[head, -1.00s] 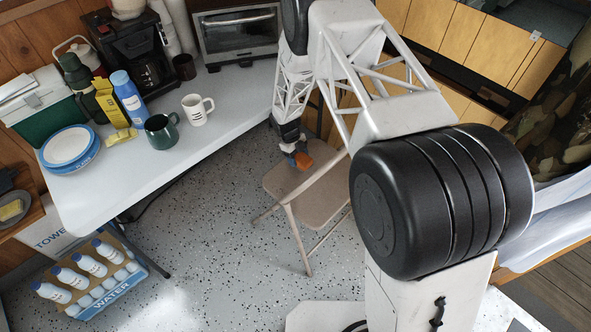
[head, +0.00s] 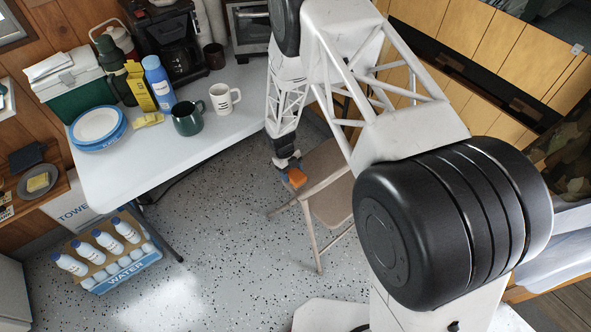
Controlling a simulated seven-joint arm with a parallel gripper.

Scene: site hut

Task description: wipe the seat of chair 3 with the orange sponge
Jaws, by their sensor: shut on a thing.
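A tan folding chair (head: 328,196) stands on the floor beyond the table's right end, partly hidden by my arm. Its number cannot be read. My gripper (head: 291,168) is shut on the orange sponge (head: 298,178) and points down at the seat's left edge. The sponge overlaps the left corner of the seat in the picture. Whether it touches the seat or hangs just above it, I cannot tell.
A white table (head: 140,185) to the left bears a green mug (head: 188,120), a white mug (head: 224,99), plates (head: 98,125) and a blue bottle (head: 158,82). A water-bottle crate (head: 125,268) sits on the floor. Speckled floor lies clear in front of the chair.

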